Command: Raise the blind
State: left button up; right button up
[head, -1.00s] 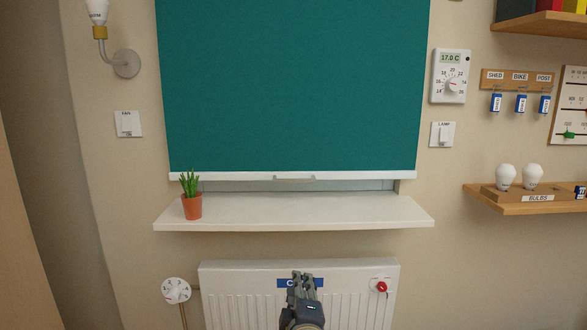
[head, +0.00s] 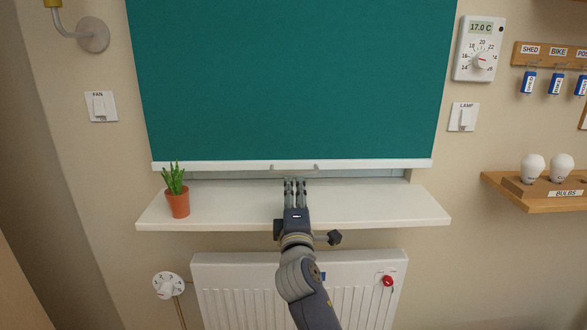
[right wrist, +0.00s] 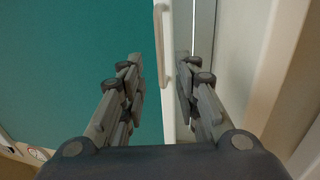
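The teal blind (head: 290,80) hangs over most of the window, with a white bottom bar (head: 215,165) just above the sill. A small handle (head: 308,167) sits at the middle of the bar. My right gripper (head: 294,181) is open and empty, just below the handle in the head view. In the right wrist view its two fingers (right wrist: 160,85) are apart, with the handle (right wrist: 159,45) and the white bar (right wrist: 169,60) showing between them. I cannot tell whether the fingertips reach around the handle. My left gripper is not in view.
A potted plant (head: 177,195) stands at the left of the white sill (head: 385,207). Switches (head: 101,107) and a thermostat (head: 480,48) flank the window. A bulb shelf (head: 530,197) is at right.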

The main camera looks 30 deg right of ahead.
aim_at(294, 173)
jog(key=p+x, duration=0.1)
jog(key=x, duration=0.8)
jog(key=shift+d+f, duration=0.1)
jog(key=shift+f, duration=0.05)
jog(key=shift+s, duration=0.1)
grip_shut()
